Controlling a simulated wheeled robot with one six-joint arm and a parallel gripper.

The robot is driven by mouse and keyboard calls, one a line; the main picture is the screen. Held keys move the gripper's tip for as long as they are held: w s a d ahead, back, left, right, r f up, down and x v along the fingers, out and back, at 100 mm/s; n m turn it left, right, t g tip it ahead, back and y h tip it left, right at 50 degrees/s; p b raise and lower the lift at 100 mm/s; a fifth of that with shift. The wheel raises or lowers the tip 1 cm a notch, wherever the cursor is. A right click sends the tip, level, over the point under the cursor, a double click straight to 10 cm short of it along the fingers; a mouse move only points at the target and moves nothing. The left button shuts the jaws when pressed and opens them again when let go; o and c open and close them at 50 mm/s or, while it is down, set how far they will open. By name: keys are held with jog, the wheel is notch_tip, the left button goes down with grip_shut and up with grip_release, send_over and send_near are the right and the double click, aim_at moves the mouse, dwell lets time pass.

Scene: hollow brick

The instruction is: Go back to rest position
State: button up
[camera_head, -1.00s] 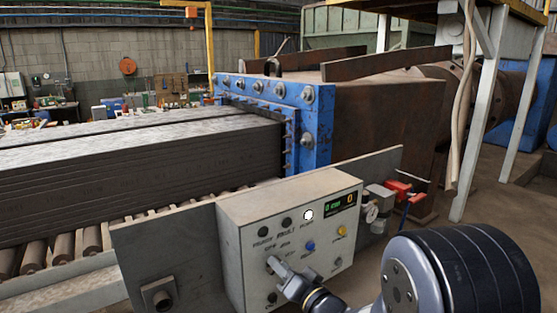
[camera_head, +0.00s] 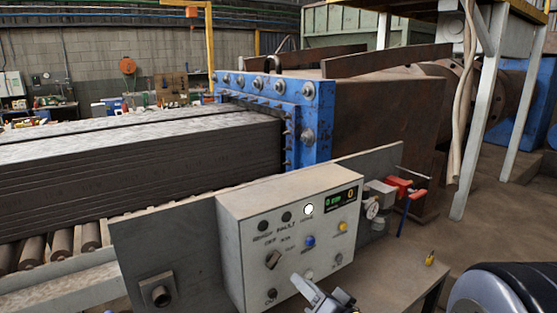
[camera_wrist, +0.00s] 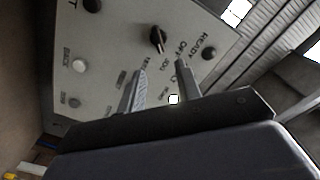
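The grey control box (camera_head: 290,195) has a selector knob (camera_head: 272,259), several round buttons and a lit green display (camera_head: 341,197). A white lamp (camera_head: 308,210) glows on its face. My gripper (camera_head: 306,284) is in front of the box's lower part, right of and below the knob and apart from it. In the wrist view, the two fingers of my gripper (camera_wrist: 160,80) stand apart with nothing between them. The black knob (camera_wrist: 158,40) shows beyond the fingertips on the tilted panel. My arm is partly cut off at the bottom right of the head view.
A blue flanged press frame (camera_head: 318,115) and a stack of long dark brick columns (camera_head: 140,165) on rollers (camera_head: 60,247) lie behind the box. A red-handled valve (camera_head: 405,186) and gauge (camera_head: 372,209) are to its right. Open floor (camera_head: 500,225) lies farther right.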

jog(key=p+x, duration=0.2)
jog(key=x, duration=0.7)
jog(key=shift+a+n, duration=0.1)
jog(key=shift+n, duration=0.2)
jog(key=shift+s+r+n, duration=0.1)
jog(key=shift+n, duration=1.8)
jog(key=n+p, duration=0.1)
jog(key=n, duration=0.2)
jog(key=n+p, duration=0.1)
jog(key=shift+s+a+r+n+p, duration=0.15)
jog(key=shift+a+n+p, duration=0.1)
jog(key=shift+n+p, duration=0.05)
jog(key=b, duration=0.3)
send_near(278, 259)
jog(key=s, duration=0.2)
jog(key=shift+s+d+f+h, duration=0.25)
jog(key=shift+s+f+h, duration=0.05)
jog(key=shift+s+f, duration=0.1)
